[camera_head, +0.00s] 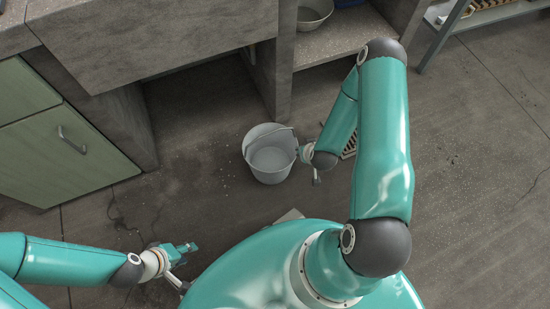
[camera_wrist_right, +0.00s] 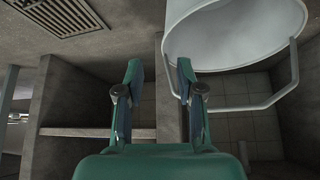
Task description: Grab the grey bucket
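The light grey bucket (camera_head: 268,158) stands upright and open on the floor, left of my right gripper (camera_head: 299,150) in the head view. In the right wrist view the bucket (camera_wrist_right: 235,35) fills the upper right, with its bail handle (camera_wrist_right: 245,106) below the rim. My right gripper (camera_wrist_right: 158,82) is open there.
A concrete bench (camera_head: 150,40) with a green cabinet (camera_head: 60,150) stands at the upper left. A low shelf (camera_head: 335,40) holds a metal bowl (camera_head: 314,12). A floor grate (camera_head: 350,146) lies right of the bucket, partly behind my arm. The floor left of the bucket is clear.

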